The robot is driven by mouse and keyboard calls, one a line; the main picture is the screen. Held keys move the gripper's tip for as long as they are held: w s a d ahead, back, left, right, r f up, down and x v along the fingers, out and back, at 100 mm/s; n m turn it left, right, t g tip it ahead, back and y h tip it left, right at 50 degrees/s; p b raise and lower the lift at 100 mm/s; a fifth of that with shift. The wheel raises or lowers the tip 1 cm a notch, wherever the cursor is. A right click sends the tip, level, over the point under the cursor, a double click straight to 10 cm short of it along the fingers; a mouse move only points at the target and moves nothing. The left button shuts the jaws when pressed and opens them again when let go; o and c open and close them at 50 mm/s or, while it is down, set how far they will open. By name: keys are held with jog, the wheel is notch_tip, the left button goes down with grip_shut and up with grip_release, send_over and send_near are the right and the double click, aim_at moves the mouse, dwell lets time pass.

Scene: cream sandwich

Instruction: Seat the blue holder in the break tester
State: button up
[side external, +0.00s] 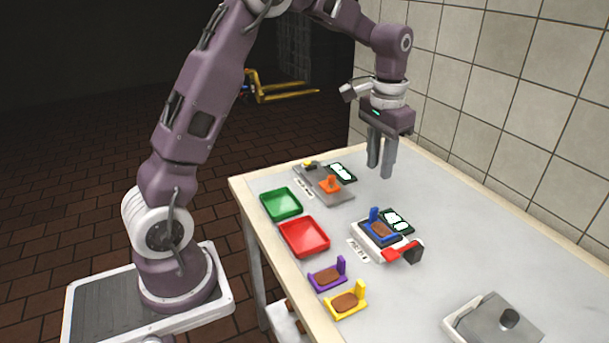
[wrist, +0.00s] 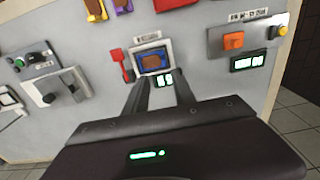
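The blue holder (side external: 374,216), with a brown piece in it and an upright blue tab, lies on a white device (side external: 362,243) with a red lever (side external: 393,256) and a lit display. I take this device to be the break tester; its label is too small to read. The holder also shows in the wrist view (wrist: 144,64), inside the device's outline; I cannot tell whether it is fully down. My gripper (side external: 380,172) hangs above and behind the device, apart from it, fingers pointing down. Its fingers (wrist: 161,82) are apart with nothing between them.
A purple holder (side external: 326,277) and a yellow holder (side external: 346,300) lie near the front edge. A red tray (side external: 304,238) and a green tray (side external: 281,204) lie left. A grey device (side external: 312,177) with an orange part stands at back left, a lidded device (side external: 492,323) at front right.

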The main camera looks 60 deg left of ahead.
jog(key=s+d+r+t, duration=0.1)
jog(key=s+d+r, duration=0.2)
jog(key=s+r, duration=0.3)
jog(key=s+d+r+t, duration=0.2)
jog(key=s+d+r, duration=0.15)
jog(key=s, duration=0.55)
jog(key=s+d+f+t, duration=0.1)
jog(key=s+d+t, duration=0.1)
jog(key=s, duration=1.1)
jog(key=shift+f, duration=0.3)
